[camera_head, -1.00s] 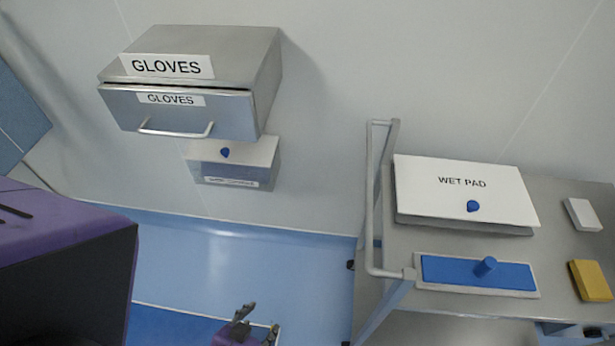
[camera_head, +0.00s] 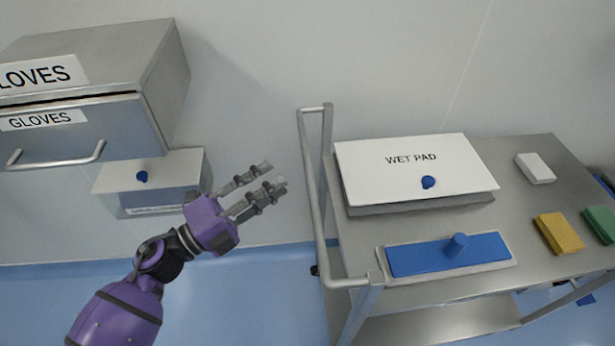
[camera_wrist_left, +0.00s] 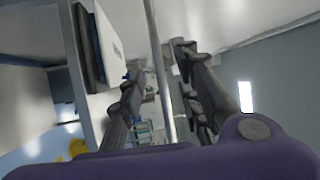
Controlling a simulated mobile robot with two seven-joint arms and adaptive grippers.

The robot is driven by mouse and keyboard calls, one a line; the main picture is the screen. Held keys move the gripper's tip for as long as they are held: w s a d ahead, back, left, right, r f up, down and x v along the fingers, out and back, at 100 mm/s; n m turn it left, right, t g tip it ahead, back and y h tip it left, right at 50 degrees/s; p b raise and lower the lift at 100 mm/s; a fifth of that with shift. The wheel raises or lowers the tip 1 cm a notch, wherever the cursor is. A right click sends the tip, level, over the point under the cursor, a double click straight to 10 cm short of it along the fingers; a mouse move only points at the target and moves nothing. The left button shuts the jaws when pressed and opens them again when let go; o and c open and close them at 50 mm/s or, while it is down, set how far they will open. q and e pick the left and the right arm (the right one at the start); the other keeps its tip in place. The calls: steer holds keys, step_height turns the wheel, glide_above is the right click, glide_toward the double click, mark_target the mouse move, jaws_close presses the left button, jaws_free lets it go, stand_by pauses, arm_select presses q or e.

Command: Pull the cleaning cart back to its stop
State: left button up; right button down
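The steel cleaning cart (camera_head: 515,150) stands at the right in the head view, against the wall. Its upright push handle (camera_head: 316,200) is a thin bar loop at the cart's left end. My left gripper (camera_head: 275,180) is open and empty, just left of the handle, with its fingers pointing toward it and a small gap between. In the left wrist view, the handle bar (camera_wrist_left: 158,70) runs between the spread fingers (camera_wrist_left: 155,75) in the picture; contact cannot be told. My right gripper is in neither view. The stop cannot be made out.
The cart top carries a white WET PAD box (camera_head: 395,165), a blue pad in a tray (camera_head: 448,254), and white, yellow and green blocks. A steel GLOVES drawer box (camera_head: 90,85) and a smaller box (camera_head: 150,185) are on the wall at left. Blue floor lies below.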

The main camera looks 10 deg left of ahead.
mark_target(309, 173)
arm_select(q)
steer(key=shift+m+g+h, duration=0.5)
steer(key=shift+m+g, duration=0.2)
steer(key=w+d, duration=0.1)
steer(key=d, duration=0.1)
steer(key=w+d+r+p, duration=0.1)
steer(key=d, duration=0.2)
steer(key=w+d, duration=0.1)
steer(key=d, duration=0.1)
steer(key=shift+d+r+p, duration=0.15)
steer(key=shift+p, duration=0.2)
steer(key=shift+w, duration=0.1)
jaws_close()
